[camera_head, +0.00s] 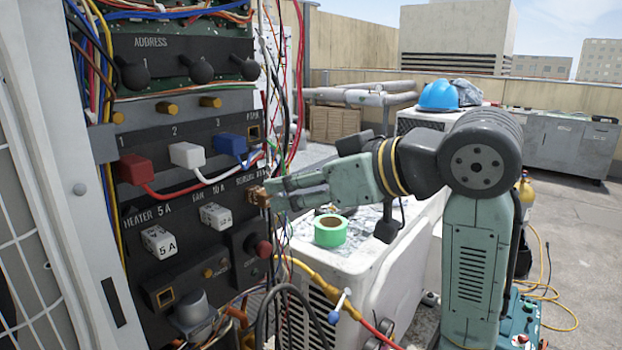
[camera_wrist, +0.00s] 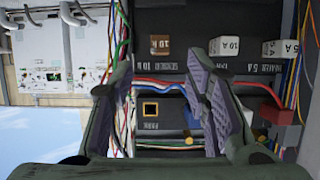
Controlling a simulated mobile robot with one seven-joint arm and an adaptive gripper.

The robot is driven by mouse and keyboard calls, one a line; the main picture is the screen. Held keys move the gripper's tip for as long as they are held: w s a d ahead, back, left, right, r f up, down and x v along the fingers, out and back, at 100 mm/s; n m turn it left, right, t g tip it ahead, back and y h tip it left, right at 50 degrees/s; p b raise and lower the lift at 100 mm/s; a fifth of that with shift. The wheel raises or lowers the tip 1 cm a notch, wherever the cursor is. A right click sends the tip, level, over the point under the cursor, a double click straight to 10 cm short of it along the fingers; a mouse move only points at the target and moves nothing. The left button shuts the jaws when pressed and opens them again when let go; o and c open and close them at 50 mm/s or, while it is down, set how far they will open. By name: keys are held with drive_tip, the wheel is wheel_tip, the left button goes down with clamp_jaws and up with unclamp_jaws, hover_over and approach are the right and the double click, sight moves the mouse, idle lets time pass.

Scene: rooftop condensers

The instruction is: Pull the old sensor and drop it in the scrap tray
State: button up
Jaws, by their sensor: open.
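The old sensor looks to be the brown block (camera_wrist: 160,45) marked 10 K, seated in the black panel beside the sensor label. In the head view the brown block (camera_head: 259,196) sits at the panel's right edge, just off my fingertips. My gripper (camera_head: 272,194) is open and points left at the panel. In the wrist view my gripper (camera_wrist: 158,88) has its fingers wide apart, with the brown block showing beyond and between them. I cannot tell whether a finger touches it. I cannot make out a scrap tray in either view.
White fuse blocks (camera_head: 159,241) and red, white and blue plugs (camera_head: 137,169) crowd the panel. Loose wires hang beside my gripper. A green tape roll (camera_head: 330,231) lies on the white condenser (camera_head: 345,258) below my arm. A blue hard hat (camera_head: 438,95) rests farther back.

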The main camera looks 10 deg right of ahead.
sight(254, 194)
drive_tip(key=x, duration=0.7)
drive_tip(key=shift+w+a+f+p, duration=0.1)
drive_tip(key=shift+p, duration=0.25)
drive_tip(key=shift+c, duration=0.2)
clamp_jaws()
idle(0.4)
idle(0.5)
